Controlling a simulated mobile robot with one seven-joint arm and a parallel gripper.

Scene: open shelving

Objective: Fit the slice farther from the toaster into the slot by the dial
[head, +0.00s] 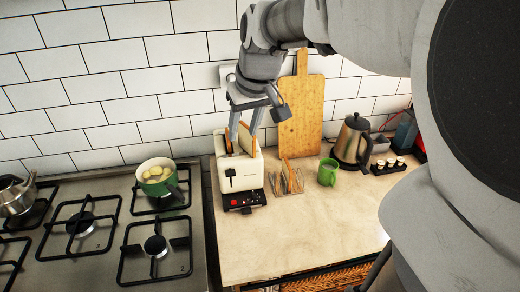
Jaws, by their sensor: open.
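The cream toaster (240,176) stands on the counter beside the stove, with a black lever on its front and a black base with a red spot. A brown slice (228,143) stands up from its left side, and a tan slice (246,142) stands up from its right side. Another slice (287,173) stands in a small wire rack (292,188) right of the toaster. My gripper (243,135) points down over the toaster, fingers apart, with the tan slice's top between or just behind them. I cannot tell if they touch it. The dial is too small to make out.
A green mug (328,172), a kettle (353,140) and a dark tray of small jars (389,166) stand right of the rack. A wooden board (302,115) leans on the tiled wall. A green pot (157,178) sits on the stove. The front counter is clear.

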